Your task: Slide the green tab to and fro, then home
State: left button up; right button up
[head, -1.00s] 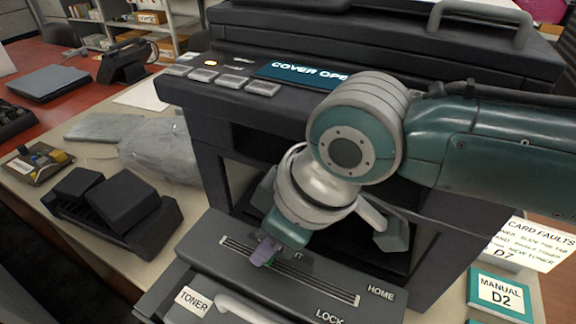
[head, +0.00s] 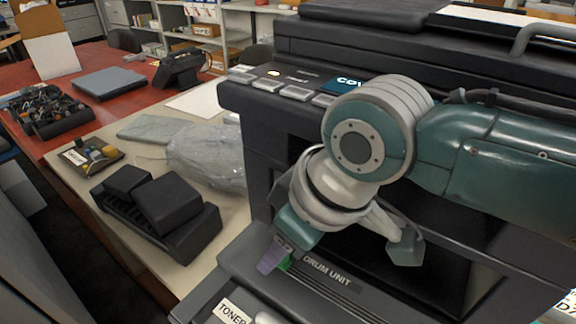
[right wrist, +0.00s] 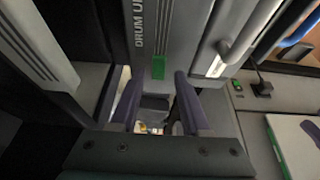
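The green tab (head: 285,263) shows in the head view at the left part of the slot on the dark drum unit (head: 246,252), left of the "DRUM UNIT" label. My right gripper (head: 270,262) is low over it, and a purple finger partly hides it. In the right wrist view the green tab (right wrist: 158,68) stands at the near end of the slot (right wrist: 163,28). The two fingers of the right gripper (right wrist: 157,85) are apart on either side of it, with a visible gap to each. My left gripper is not in view.
The printer body (head: 262,150) stands close behind my right arm. A black cartridge part (head: 165,210), a clear bag (head: 205,155) and a small circuit part (head: 92,155) lie on the beige table to the left. Red tables are farther back.

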jog(key=shift+d+r, duration=0.1)
jog(key=shift+r, duration=0.15)
jog(key=p+v, duration=0.2)
jog(key=v, duration=0.7)
jog(key=shift+r, duration=0.25)
jog(key=shift+s, duration=0.1)
